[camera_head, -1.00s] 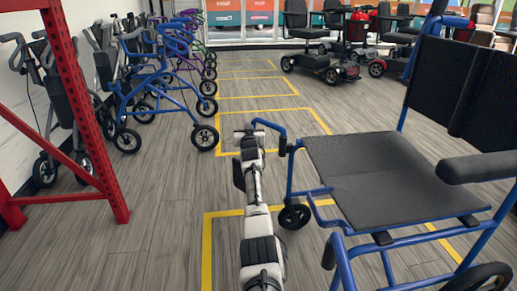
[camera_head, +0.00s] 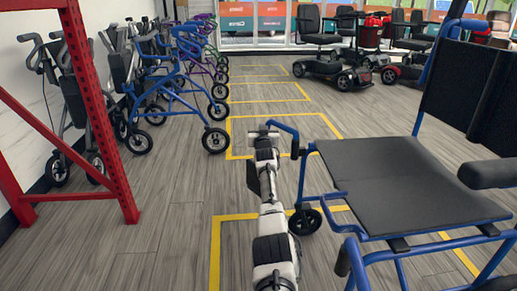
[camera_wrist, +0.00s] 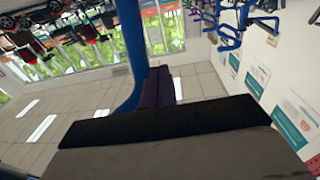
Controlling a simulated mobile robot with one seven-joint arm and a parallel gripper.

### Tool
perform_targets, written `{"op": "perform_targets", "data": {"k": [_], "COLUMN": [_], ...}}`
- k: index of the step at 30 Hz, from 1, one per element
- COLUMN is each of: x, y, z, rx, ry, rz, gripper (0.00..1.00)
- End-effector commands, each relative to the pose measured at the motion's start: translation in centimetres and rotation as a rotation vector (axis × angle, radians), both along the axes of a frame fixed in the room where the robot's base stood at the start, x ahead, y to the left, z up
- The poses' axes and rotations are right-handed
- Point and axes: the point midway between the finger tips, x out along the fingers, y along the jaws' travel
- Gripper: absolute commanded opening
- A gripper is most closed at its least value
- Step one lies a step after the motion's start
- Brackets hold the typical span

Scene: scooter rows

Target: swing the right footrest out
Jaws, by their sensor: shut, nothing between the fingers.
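The wheelchair (camera_head: 390,180) has a blue frame and a dark seat, and stands at the right of the head view. A curved blue tube (camera_head: 284,127), which looks like its footrest hanger, reaches out to the left from the front corner of the seat. My gripper (camera_head: 263,134) is at the free end of this tube, shut and empty. It looks close to the tube, but I cannot tell whether they touch. In the wrist view, a blue tube (camera_wrist: 135,50) runs down beside my dark fingers (camera_wrist: 159,86). The footplate is not clearly seen.
A red metal post (camera_head: 100,110) stands at the left. Several walkers (camera_head: 180,85) line the left wall, and scooters (camera_head: 335,68) stand at the back. Yellow lines mark the grey floor, which is clear between the post and my arm. A caster wheel (camera_head: 305,221) is right of my arm.

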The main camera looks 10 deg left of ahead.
Motion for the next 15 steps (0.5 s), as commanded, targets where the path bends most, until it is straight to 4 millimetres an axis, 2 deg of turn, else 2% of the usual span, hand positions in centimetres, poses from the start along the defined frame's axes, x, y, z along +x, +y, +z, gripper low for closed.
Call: {"op": "perform_targets", "data": {"k": [8, 15], "x": [-0.8, -2.2], "y": [-0.1, -0.5], "z": [0.4, 0.5], "rx": [0.000, -0.001], "ry": [0.002, 0.002], "rz": [0.002, 0.001], "gripper": [0.00, 0.00]}}
